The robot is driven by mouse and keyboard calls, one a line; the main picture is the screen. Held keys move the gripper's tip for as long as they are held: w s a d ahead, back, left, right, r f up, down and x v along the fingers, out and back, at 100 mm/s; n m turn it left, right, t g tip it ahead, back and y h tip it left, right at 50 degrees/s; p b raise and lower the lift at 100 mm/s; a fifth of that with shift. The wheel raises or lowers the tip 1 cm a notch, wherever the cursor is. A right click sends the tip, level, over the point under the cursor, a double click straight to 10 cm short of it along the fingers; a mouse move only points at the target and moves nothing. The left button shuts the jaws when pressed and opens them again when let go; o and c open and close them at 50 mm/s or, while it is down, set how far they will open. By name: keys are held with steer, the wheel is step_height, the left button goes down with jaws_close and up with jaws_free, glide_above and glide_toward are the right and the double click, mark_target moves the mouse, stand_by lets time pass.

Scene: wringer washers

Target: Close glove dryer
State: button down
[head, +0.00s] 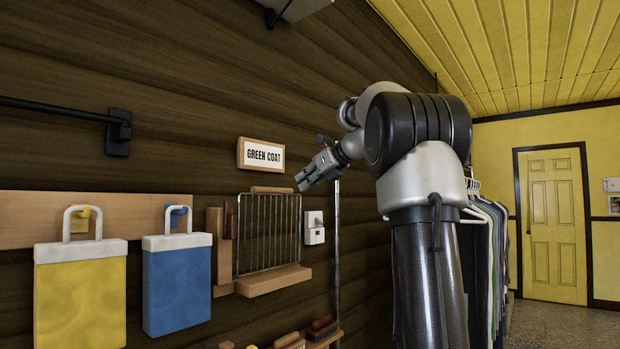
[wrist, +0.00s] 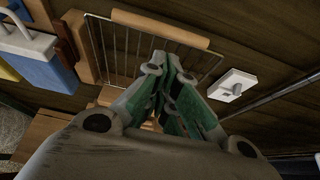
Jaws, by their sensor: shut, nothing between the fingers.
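The glove dryer appears to be the wire rack (head: 268,236) on the dark plank wall, with a wooden bar along its top and a wooden ledge below. The rack stands roughly upright, close to the wall; I cannot tell whether it lies fully flat. In the wrist view the rack (wrist: 112,48) is behind and beyond the fingers, with its wooden bar (wrist: 160,29) at the top. My gripper (head: 302,182) is shut and empty, just above and right of the rack's upper right corner. In the wrist view my gripper (wrist: 164,72) overlaps the wires; contact cannot be told.
A "GREEN COAT" sign (head: 261,155) is just above the rack. A white switch (head: 314,228) is right of it. Yellow (head: 80,295) and blue (head: 177,285) bags hang at left. Brushes (head: 322,327) sit on a lower shelf. Clothes hang at right, before a yellow door (head: 554,225).

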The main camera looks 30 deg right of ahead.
steer(key=shift+w+r+x, duration=0.1)
steer(key=shift+r+x, duration=0.1)
steer(key=shift+x, duration=1.25)
steer(key=shift+w+r+x, duration=0.1)
steer(key=shift+r+x, duration=0.05)
steer(key=shift+x, duration=1.35)
steer(key=shift+w+r+x, duration=0.1)
steer(key=shift+r+x, duration=0.1)
steer(key=shift+x, duration=1.25)
steer(key=shift+a, duration=0.1)
steer(key=shift+w+a+r, duration=0.1)
steer(key=shift+w+a, duration=0.05)
steer(key=shift+w, duration=0.3)
steer(key=shift+w+a, duration=0.2)
steer(key=shift+w, duration=0.25)
steer(key=shift+s, duration=0.15)
